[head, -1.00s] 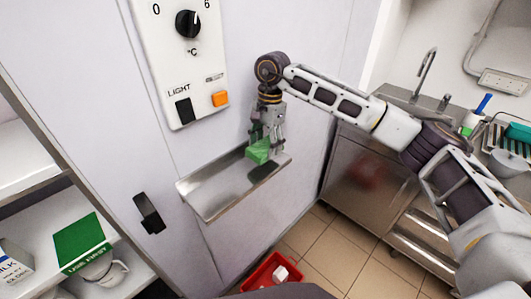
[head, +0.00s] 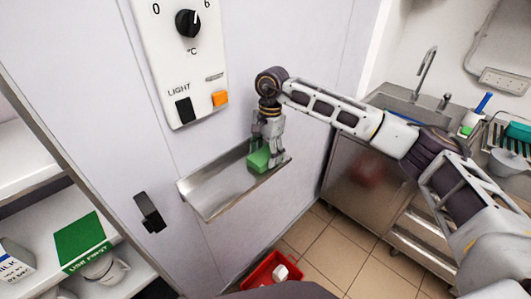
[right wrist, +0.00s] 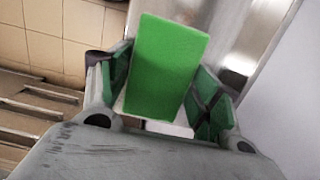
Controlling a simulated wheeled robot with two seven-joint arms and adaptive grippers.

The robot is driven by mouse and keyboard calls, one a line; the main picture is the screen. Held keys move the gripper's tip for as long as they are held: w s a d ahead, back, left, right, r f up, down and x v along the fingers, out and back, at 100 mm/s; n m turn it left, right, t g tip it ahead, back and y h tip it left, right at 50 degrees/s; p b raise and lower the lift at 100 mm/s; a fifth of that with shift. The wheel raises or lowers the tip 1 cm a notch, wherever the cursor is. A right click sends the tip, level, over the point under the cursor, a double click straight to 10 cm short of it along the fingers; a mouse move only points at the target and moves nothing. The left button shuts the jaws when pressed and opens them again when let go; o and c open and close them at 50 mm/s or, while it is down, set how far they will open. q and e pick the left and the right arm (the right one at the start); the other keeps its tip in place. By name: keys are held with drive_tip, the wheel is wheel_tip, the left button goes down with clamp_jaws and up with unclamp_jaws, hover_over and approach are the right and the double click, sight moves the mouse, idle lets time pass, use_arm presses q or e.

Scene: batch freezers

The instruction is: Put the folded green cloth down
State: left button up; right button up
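The folded green cloth (head: 258,160) is a small bright green block in the shallow metal tray (head: 212,192) fixed to the pale freezer front. It appears to rest on the tray floor near its right end. My right gripper (head: 277,159) is low over that end, its fingers around or close beside the cloth. In the right wrist view the cloth (right wrist: 165,68) sits tilted between the two spread fingers. Gaps show beside its lower part, so the fingers look open. Contact at the fingertips is partly hidden by the cloth. My left gripper is not in view.
A control panel (head: 180,60) with a black knob is above the tray. A black latch (head: 149,212) is at lower left. A red bin (head: 263,275) is on the floor.

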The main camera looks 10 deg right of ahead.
sight(269, 152)
drive_tip(key=shift+o, duration=1.4)
drive_tip(key=shift+r, duration=0.25)
wheel_tip(269, 152, up, 12)
drive_tip(key=d, duration=0.1)
drive_tip(key=shift+w+b, duration=0.4)
drive_tip(key=shift+s+d+f, duration=0.1)
drive_tip(key=shift+f, duration=0.1)
